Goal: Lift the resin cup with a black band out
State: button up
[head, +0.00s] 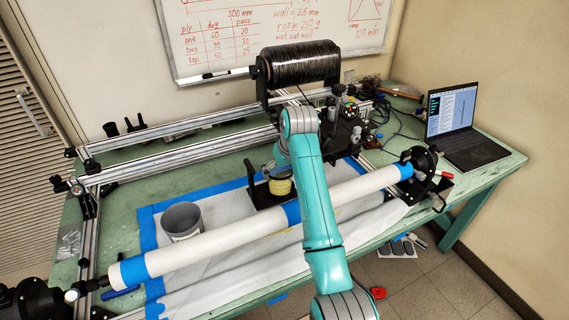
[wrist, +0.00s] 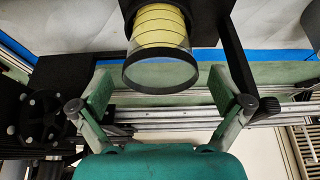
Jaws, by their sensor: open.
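The resin cup (wrist: 160,28) is clear with yellow contents, thin dark lines around it and a black band at its rim. It sits in a black holder (wrist: 207,22) in the wrist view. In the head view the cup (head: 280,185) shows beside my arm, which hides part of it. My gripper (wrist: 160,78) is open, with one finger to each side of the cup's rim in the picture. Gaps show between both fingers and the cup. In the head view my gripper (head: 266,172) is small and partly hidden behind my arm.
A long white tube with blue tape (head: 230,235) runs across the front of the cup. A grey bucket (head: 182,222) stands left on the white sheet. A black tow spool (head: 300,65) and metal rails (head: 180,125) lie behind. A laptop (head: 462,120) is at right.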

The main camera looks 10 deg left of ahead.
aim_at(280, 175)
jog(key=shift+x, duration=2.95)
jog(key=c, duration=1)
jog(key=shift+c, duration=0.2)
jog(key=shift+r, duration=0.15)
jog(key=shift+r, duration=0.45)
jog(key=c, duration=0.4)
notch_tip(280, 175, up, 4)
jog(key=shift+f, duration=0.1)
jog(key=shift+c, duration=0.2)
